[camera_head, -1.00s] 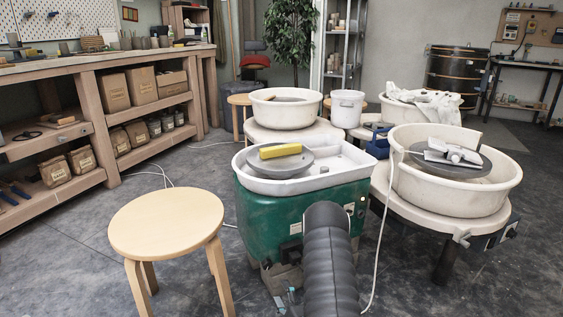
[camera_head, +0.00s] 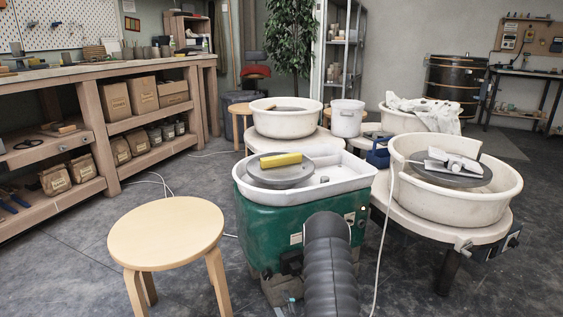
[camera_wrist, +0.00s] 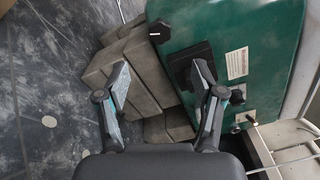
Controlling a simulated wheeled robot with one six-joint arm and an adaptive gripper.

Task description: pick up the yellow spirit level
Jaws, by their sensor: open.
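The yellow spirit level (camera_head: 281,160) lies on the grey round wheel head (camera_head: 262,177) in the white tray of the green pottery wheel (camera_head: 290,220). The level is not in the wrist view.
A round wooden stool (camera_head: 168,232) stands to the left of the green wheel. A second wheel with a white basin (camera_head: 450,205) stands close on the right, a white cable (camera_head: 386,240) hanging between. Another basin (camera_head: 286,122) stands behind. Dark floor is free at the left.

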